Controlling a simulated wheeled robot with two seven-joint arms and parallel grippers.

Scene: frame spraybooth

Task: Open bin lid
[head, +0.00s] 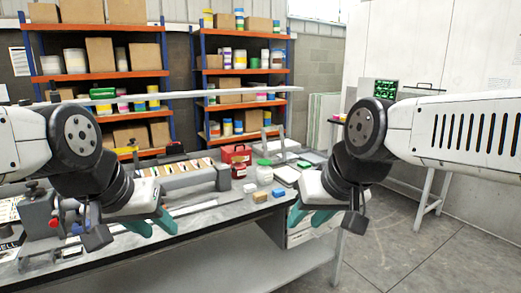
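I cannot make out a bin or a bin lid in the head view. My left gripper (152,225) hangs over the left part of the grey workbench (215,222), its teal fingers apart and nothing between them. My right gripper (309,217) is at the bench's right end, its teal fingers also apart and empty. My arms hide parts of the bench and the floor behind them.
On the bench stand a red box (237,155), a white jar with a green lid (264,172), a red jar (238,170) and small blocks (260,197). Loaded shelves (100,75) stand behind. Open floor (410,245) lies to the right, before a white table frame (435,195).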

